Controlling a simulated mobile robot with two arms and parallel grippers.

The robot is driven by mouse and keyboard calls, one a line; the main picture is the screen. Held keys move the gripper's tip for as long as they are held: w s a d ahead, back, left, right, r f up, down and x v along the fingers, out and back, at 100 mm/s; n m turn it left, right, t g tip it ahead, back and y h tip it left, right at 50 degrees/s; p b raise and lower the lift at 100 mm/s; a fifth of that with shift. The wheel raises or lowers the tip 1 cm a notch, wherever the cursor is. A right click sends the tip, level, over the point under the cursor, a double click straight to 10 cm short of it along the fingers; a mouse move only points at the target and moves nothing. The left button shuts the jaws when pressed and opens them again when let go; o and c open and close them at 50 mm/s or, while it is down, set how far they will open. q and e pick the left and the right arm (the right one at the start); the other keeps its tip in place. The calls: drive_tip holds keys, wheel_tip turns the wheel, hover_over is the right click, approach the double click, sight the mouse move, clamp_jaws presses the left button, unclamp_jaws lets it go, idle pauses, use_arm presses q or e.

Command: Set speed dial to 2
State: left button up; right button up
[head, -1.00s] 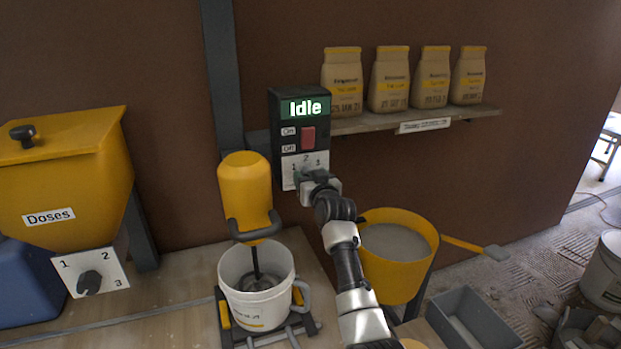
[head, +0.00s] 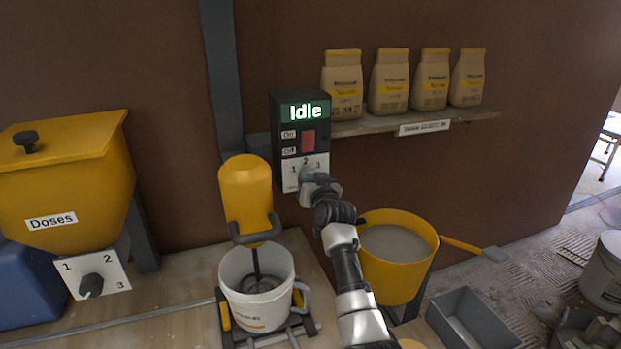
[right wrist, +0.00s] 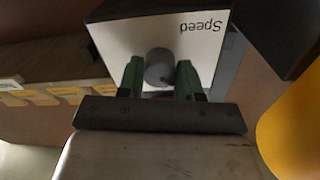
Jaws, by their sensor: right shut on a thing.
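The control box (head: 287,113) hangs on the wall and its screen reads "Idle". On its lower part is a white speed plate (head: 291,180) marked 1, 2 and 3; in the right wrist view the plate (right wrist: 110,42) reads "Speed", upside down. The grey speed dial (right wrist: 158,66) sits between the green fingers of my right gripper (right wrist: 160,80), which is shut on it. In the head view my right gripper (head: 310,180) covers most of the dial, so its pointer cannot be read. My left gripper is not in view.
The mixer (head: 245,187) stands over a white bucket (head: 258,307) left of my right arm. A yellow tub (head: 397,272) is close to the arm's right. A shelf (head: 375,124) holds several bags. A second dial (head: 91,286) is on the Doses hopper.

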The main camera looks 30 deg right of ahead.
drive_tip(key=shift+m+p, duration=2.35)
drive_tip(key=shift+m, duration=2.55)
drive_tip(key=o, duration=0.9)
drive_tip(key=shift+o, duration=0.2)
drive_tip(key=shift+s, duration=0.15)
drive_tip(key=v, duration=1)
drive_tip(key=shift+s, duration=0.3)
drive_tip(key=shift+r, duration=0.1)
